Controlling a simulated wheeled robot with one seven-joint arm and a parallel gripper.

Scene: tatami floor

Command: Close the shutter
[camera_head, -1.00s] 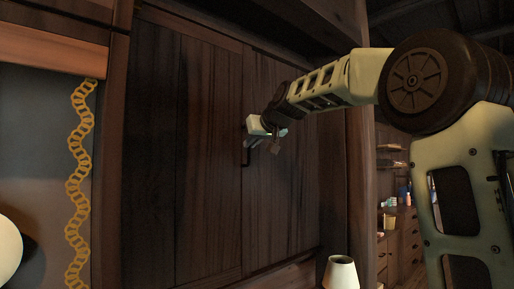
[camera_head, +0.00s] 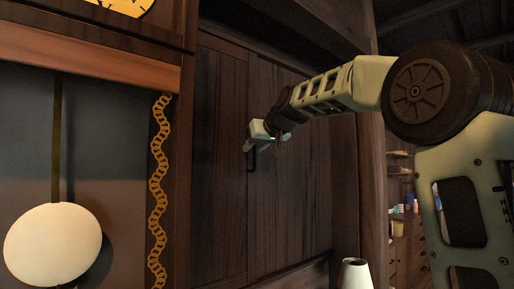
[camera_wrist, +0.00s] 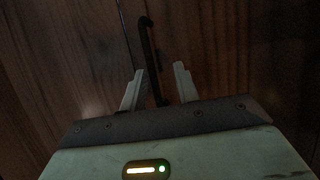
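The shutter (camera_head: 285,205) appears as dark wooden panels with a vertical seam, in the middle of the head view. A dark, bar-shaped handle (camera_head: 250,158) stands out near the seam. My gripper (camera_head: 262,137) is at the handle's upper part. In the wrist view the handle (camera_wrist: 148,45) runs down between the two pale fingers of my gripper (camera_wrist: 160,82). The fingers are spread apart, with the handle nearer the left finger. A clear gap shows on the right finger's side. Whether the left finger touches the handle is hard to tell.
A tall clock with a pale round pendulum (camera_head: 55,243) and a yellow chain (camera_head: 157,190) stands close on the left, covering part of the panels. A white lampshade (camera_head: 355,274) is at the bottom right. Shelves with small items (camera_head: 400,205) show behind my arm.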

